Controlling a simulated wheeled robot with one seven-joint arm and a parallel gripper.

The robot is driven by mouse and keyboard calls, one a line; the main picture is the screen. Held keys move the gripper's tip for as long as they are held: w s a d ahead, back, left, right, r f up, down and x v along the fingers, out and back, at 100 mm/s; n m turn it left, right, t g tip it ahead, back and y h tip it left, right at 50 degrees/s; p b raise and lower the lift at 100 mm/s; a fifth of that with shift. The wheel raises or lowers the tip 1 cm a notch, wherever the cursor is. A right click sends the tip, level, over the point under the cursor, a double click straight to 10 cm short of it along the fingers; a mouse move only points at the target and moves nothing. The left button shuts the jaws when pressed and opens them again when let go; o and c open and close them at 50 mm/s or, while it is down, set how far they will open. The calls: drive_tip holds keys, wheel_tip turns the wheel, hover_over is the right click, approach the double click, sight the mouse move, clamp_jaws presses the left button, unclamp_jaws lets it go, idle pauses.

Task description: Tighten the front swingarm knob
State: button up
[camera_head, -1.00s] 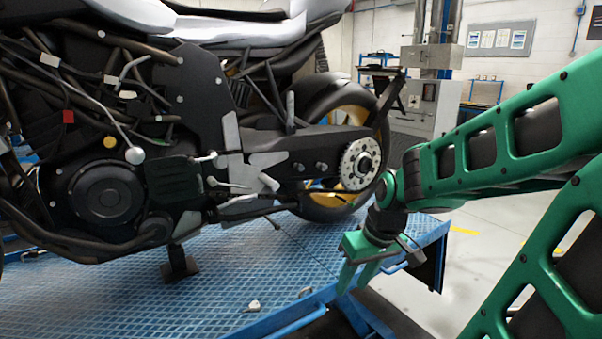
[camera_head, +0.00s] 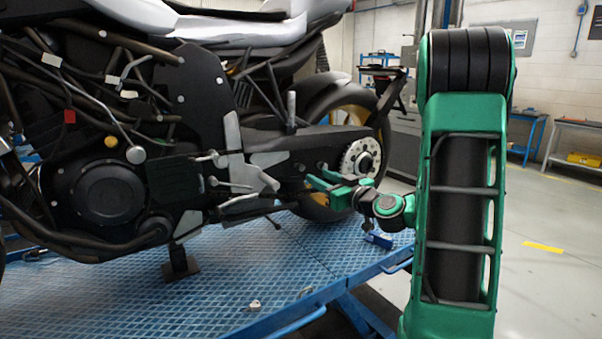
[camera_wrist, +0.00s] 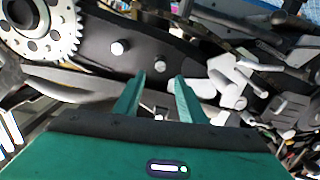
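The front swingarm knob (camera_wrist: 162,65) is a small light round knob on the dark swingarm (camera_wrist: 100,65). In the wrist view it shows just beyond the gap between my fingertips; in the head view it (camera_head: 298,167) sits just left of them. The rear knob (camera_wrist: 118,47) is closer to the sprocket (camera_wrist: 40,25), left of my fingers in the wrist view. My gripper (camera_wrist: 160,77) is open and empty, with green fingers apart on either side of the front knob's line. In the head view my gripper (camera_head: 313,174) is at the swingarm and covers the rear knob. I cannot tell whether the fingers touch anything.
The motorcycle stands on a blue ribbed lift platform (camera_head: 220,285). The rear wheel (camera_head: 345,110) and the sprocket (camera_head: 361,160) are close to my wrist. Two small loose pieces lie near the platform's front edge. Open floor (camera_head: 560,270) lies at the right.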

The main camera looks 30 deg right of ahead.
sight(302, 168)
drive_tip(key=w, duration=0.9)
drive_tip(key=shift+w+a, duration=0.2)
drive_tip(key=shift+a, duration=0.05)
clamp_jaws()
